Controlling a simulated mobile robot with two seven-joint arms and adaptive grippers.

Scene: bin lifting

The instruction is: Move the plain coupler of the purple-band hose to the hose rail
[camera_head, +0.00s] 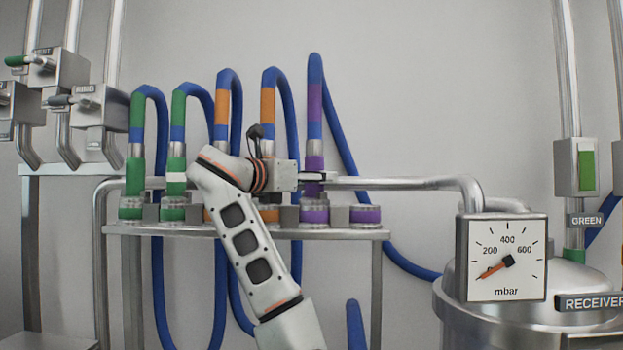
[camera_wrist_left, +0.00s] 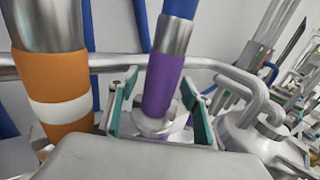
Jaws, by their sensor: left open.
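The purple-band hose (camera_head: 314,105) is blue with a purple band and arches at the top of the row. Its plain coupler (camera_head: 314,163), silver above a purple sleeve without a white ring, stands upright over a purple socket (camera_head: 314,215). In the left wrist view the purple sleeve (camera_wrist_left: 163,80) reaches down into a pale ring. My left gripper (camera_head: 314,178) is open, with its teal-padded fingers on either side of the sleeve; a gap shows on both sides. A steel rack (camera_head: 345,234) carries the sockets; I cannot tell which bar is the hose rail. My right gripper is not in view.
An orange coupler with a white ring (camera_wrist_left: 60,95) stands close left of the gripper. Green-band hoses (camera_head: 137,110) stand farther left. A second purple socket (camera_head: 365,215) is empty. A horizontal pipe (camera_head: 400,183) runs behind the fingers towards the gauge (camera_head: 507,258) and receiver vessel (camera_head: 460,310).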

